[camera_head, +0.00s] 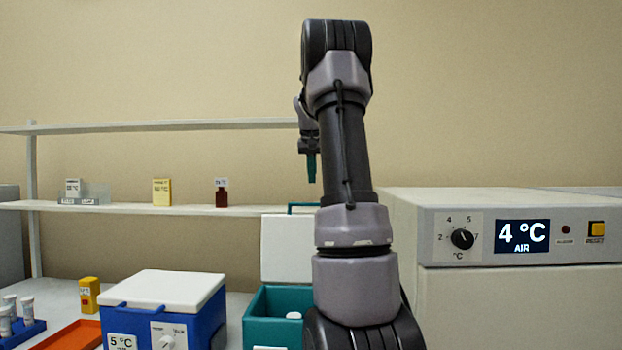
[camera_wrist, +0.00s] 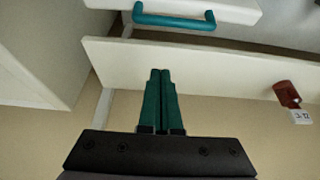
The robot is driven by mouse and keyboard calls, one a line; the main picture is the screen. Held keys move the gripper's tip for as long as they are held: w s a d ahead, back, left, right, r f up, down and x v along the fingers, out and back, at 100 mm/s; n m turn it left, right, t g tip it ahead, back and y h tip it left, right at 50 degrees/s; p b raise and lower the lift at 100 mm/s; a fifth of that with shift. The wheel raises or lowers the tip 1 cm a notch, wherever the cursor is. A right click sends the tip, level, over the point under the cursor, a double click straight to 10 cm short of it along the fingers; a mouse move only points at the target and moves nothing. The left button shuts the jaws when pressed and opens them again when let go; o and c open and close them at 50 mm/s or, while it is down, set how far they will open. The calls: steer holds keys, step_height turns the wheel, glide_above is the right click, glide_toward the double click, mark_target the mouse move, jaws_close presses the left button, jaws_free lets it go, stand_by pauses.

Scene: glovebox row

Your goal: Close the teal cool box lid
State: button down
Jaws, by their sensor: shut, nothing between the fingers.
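The teal cool box (camera_head: 262,334) stands on the bench with its white lid (camera_head: 285,250) open and upright at the back. The lid's teal handle (camera_head: 303,206) is at its top edge, partly hidden behind my arm. A small white item (camera_head: 293,315) shows inside the box. My gripper (camera_head: 311,180) points down above the handle, with its teal fingers shut and empty. In the wrist view the shut fingers (camera_wrist: 160,72) are apart from the handle (camera_wrist: 174,20) on the white lid (camera_wrist: 235,10).
A blue cool box (camera_head: 215,318) with a closed white lid stands left of the teal one. A shelf (camera_head: 120,208) behind holds a brown bottle (camera_head: 221,198) and a yellow box (camera_head: 162,192). A white cabinet (camera_head: 520,300) with a dial and display stands right.

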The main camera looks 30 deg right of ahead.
steer(key=x, duration=0.8)
steer(key=shift+s+a+r, duration=0.1)
steer(key=shift+s+a, duration=0.55)
steer(key=shift+s, duration=0.25)
steer(key=shift+s+a+r, duration=0.1)
steer(key=shift+s+a, duration=0.55)
steer(key=shift+s, duration=0.25)
